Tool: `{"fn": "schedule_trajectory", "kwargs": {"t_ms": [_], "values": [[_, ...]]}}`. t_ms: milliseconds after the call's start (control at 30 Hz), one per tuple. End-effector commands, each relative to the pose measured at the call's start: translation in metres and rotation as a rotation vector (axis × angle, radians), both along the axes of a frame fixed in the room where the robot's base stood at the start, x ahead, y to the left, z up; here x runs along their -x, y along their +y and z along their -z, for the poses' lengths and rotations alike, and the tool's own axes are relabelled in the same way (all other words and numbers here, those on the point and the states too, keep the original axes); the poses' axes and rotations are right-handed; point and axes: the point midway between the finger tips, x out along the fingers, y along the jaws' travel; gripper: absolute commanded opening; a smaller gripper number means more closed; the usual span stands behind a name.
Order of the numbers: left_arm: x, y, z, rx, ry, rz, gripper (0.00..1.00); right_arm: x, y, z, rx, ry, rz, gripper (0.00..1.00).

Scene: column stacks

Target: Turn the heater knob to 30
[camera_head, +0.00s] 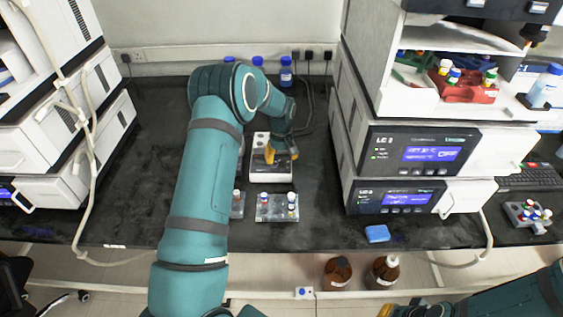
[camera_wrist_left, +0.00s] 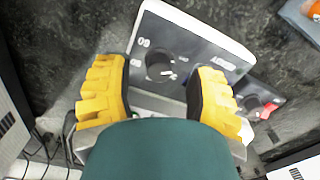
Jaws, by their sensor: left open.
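The heater (camera_head: 268,177) is a white box with a dark front panel, standing on the black bench in the middle of the head view. In the left wrist view its black round knob (camera_wrist_left: 160,66) sits on the dark panel (camera_wrist_left: 188,50) among white markings too small and tilted to read surely. My left gripper (camera_head: 283,155) is over the heater. In the left wrist view its yellow fingers (camera_wrist_left: 161,80) are open, one on each side of the knob, with visible gaps. In the head view the arm partly hides the heater and the knob. My right gripper (camera_head: 386,311) shows only partly at the bottom edge.
A vial rack (camera_head: 277,210) stands just in front of the heater. Blue-capped bottles (camera_head: 286,72) stand behind, near the wall. LC instruments (camera_head: 418,152) rise on the right, and white instruments (camera_head: 60,120) on the left. A blue object (camera_head: 377,233) lies near the bench's front edge.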

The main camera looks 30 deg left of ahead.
Motion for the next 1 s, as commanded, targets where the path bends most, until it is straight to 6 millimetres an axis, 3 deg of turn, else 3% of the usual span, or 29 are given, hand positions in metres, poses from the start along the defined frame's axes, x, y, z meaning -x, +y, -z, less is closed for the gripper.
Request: {"fn": "schedule_trajectory", "kwargs": {"t_ms": [200, 533, 700, 1000], "values": [[0.000, 0.000, 0.017, -0.001, -0.001, 0.001, 0.56, 0.001, 0.000, 0.002, 0.000, 0.002, -0.002, 0.00], [0.000, 0.000, 0.018, 0.000, -0.001, 0.001, 0.55, 0.001, 0.000, 0.002, 0.000, 0.002, -0.002, 0.00], [0.000, 0.000, 0.018, 0.000, -0.001, 0.001, 0.00, 0.001, 0.000, 0.002, 0.000, 0.002, -0.002, 0.00], [0.000, 0.000, 0.018, 0.000, 0.000, 0.006, 0.00, 0.001, 0.000, 0.002, 0.000, 0.002, -0.002, 0.00]]}}
